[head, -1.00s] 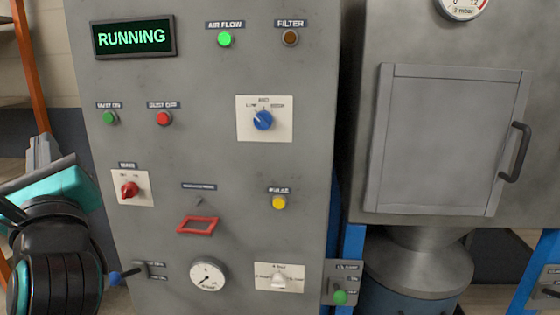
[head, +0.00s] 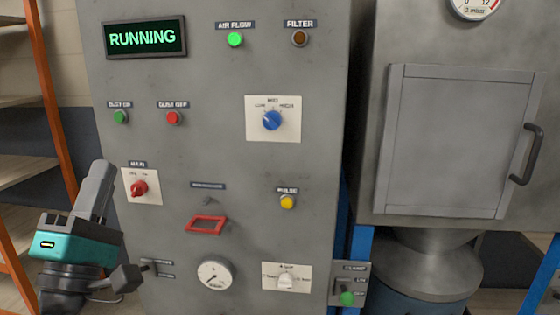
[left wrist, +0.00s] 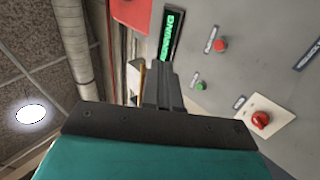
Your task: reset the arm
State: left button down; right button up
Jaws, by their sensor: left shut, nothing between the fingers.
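My left gripper (head: 101,190) is at the lower left of the head view, teal and black, with its grey fingers pointing up. It is shut and empty, in front of the left edge of the grey control panel (head: 230,160) and left of the red MAIN switch (head: 139,188). In the left wrist view, the shut fingers (left wrist: 160,85) stand over the teal gripper body, and the panel appears turned sideways on the right. The gripper appears apart from the panel. My right gripper is not in view.
The panel's display (head: 144,37) reads RUNNING, and the AIR FLOW lamp (head: 235,40) is lit green. A grey cabinet with a closed door (head: 450,140) stands at the right. An orange-framed shelf (head: 52,100) stands behind at the left.

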pick_arm(q)
jog(key=d+f+m+g+h, duration=0.25)
jog(key=f+m+g, duration=0.25)
jog(key=f+m, duration=0.55)
jog(key=d+f+m+g+h, duration=0.2)
jog(key=f+m+g+h, duration=0.35)
jog(key=f, duration=0.75)
jog(key=s+a+f+m+g+y, duration=0.2)
jog(key=s+f+m, duration=0.15)
jog(key=f, duration=0.45)
jog(key=s+a+f+m+g+y, duration=0.2)
jog(key=s+f+m+y, duration=0.1)
jog(key=s+f, duration=0.3)
jog(key=s+a+f+m+g+y, duration=0.2)
jog(key=s+f+m+g, duration=0.1)
jog(key=f, duration=0.6)
jog(key=d+n+t, duration=0.1)
jog(key=d+n, duration=0.4)
jog(key=d, duration=0.5)
jog(key=shift+w+r, duration=0.2)
jog(key=shift+r, duration=0.15)
jog(key=shift+d, duration=0.1)
